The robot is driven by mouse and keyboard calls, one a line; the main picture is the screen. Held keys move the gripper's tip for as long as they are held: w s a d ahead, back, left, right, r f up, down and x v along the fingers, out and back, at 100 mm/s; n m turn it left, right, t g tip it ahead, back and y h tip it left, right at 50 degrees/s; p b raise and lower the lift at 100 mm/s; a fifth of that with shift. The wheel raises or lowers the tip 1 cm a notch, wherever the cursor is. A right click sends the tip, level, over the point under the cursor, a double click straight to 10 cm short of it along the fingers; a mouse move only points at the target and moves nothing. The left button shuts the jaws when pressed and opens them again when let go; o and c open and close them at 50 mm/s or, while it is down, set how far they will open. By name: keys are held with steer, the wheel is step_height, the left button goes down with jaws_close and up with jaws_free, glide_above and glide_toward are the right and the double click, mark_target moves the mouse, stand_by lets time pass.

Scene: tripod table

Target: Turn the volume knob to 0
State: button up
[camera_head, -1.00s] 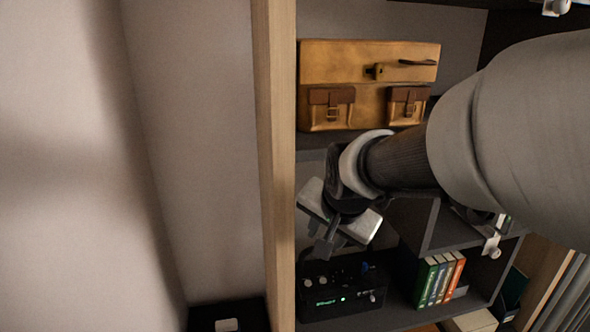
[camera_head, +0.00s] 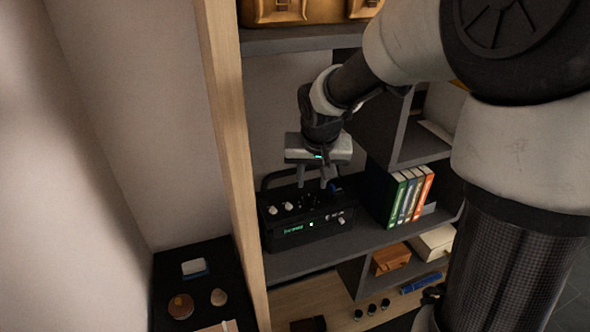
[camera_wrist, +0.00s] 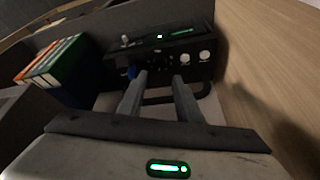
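A black radio-like device (camera_head: 306,224) with a green lit display sits on a dark shelf. It also shows in the wrist view (camera_wrist: 165,50). Its top has two white knobs (camera_head: 280,208), small dark controls and a blue knob (camera_head: 336,188); a pale knob is on the front. I cannot read which one is the volume knob. My gripper (camera_head: 313,184) points down just above the device's top. In the wrist view my gripper (camera_wrist: 159,76) has its fingers apart with nothing between them. The blue knob (camera_wrist: 131,72) is beside the left fingertip; contact is unclear.
Several books (camera_head: 406,195) stand right of the device, also at left in the wrist view (camera_wrist: 57,68). A wooden side panel (camera_head: 229,150) rises at its left. A shelf board (camera_head: 290,42) lies above. Small boxes (camera_head: 391,258) are on the shelf below.

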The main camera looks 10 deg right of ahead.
mark_target(309, 198)
steer(key=b+x, duration=0.2)
steer(key=x, duration=0.7)
steer(key=shift+b, duration=0.3)
steer(key=c, duration=0.8)
steer(key=shift+o, duration=0.2)
